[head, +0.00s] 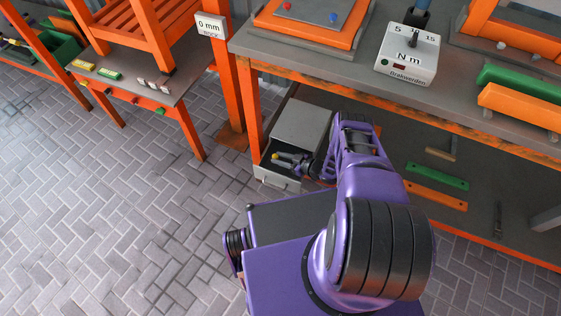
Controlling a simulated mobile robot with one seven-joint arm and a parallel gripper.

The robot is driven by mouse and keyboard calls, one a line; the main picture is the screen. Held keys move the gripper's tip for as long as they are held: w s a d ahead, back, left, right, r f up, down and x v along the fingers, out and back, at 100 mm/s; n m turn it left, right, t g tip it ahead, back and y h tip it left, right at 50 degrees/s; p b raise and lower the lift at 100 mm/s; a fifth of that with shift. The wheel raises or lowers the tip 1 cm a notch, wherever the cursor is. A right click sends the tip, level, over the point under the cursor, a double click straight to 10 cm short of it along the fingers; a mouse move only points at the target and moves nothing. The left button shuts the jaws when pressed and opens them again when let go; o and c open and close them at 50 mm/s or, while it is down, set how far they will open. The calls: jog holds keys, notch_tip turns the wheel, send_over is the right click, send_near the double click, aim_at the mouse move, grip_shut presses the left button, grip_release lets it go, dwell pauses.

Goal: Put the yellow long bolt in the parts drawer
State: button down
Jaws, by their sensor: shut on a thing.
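My gripper (283,157) is low under the workbench, over the open parts drawer (275,179). It is shut on the yellow long bolt, whose small yellow end (275,156) shows at the fingertips. Most of the bolt is hidden or too small to make out. The drawer is grey and pulled out, with a handle on its front. I cannot tell whether the bolt touches the drawer's floor. My purple arm hides the drawer's right side.
The grey workbench top (345,70) with orange edges overhangs the drawer. A torque tester (407,62) stands on it. Green (437,176) and orange (435,195) strips lie on the lower shelf. An orange leg (250,105) stands left of the drawer. The paved floor at left is clear.

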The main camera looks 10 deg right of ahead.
jog(key=shift+f, duration=0.75)
jog(key=c, duration=0.6)
grip_release()
jog(key=shift+d+r, duration=0.1)
jog(key=shift+d, duration=0.05)
